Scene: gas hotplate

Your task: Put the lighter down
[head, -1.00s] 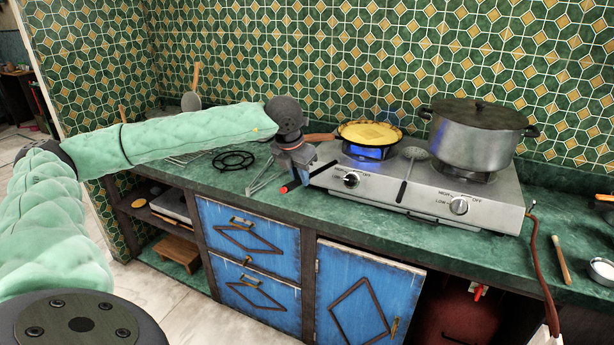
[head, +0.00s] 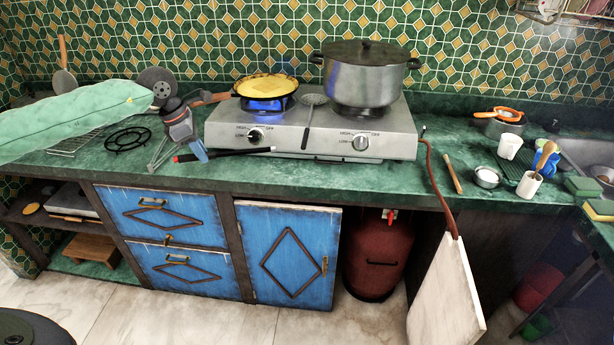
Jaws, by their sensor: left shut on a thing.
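The lighter (head: 240,152) is a thin black stick with a red part near its left end. It is low at the counter's front edge, just in front of the hotplate's left corner. My left gripper (head: 198,151) is shut on it near its left part. The lighter lies nearly level, pointing right. I cannot tell whether it touches the counter (head: 330,178). The gripper hides a small part of it. My right gripper is not in view.
A two-burner hotplate (head: 310,138) carries a pan (head: 268,88) over a blue flame and a lidded pot (head: 362,80). A black ring trivet (head: 128,139) is left of the gripper. A wooden stick (head: 453,174), small bowl (head: 487,177) and mugs are at right.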

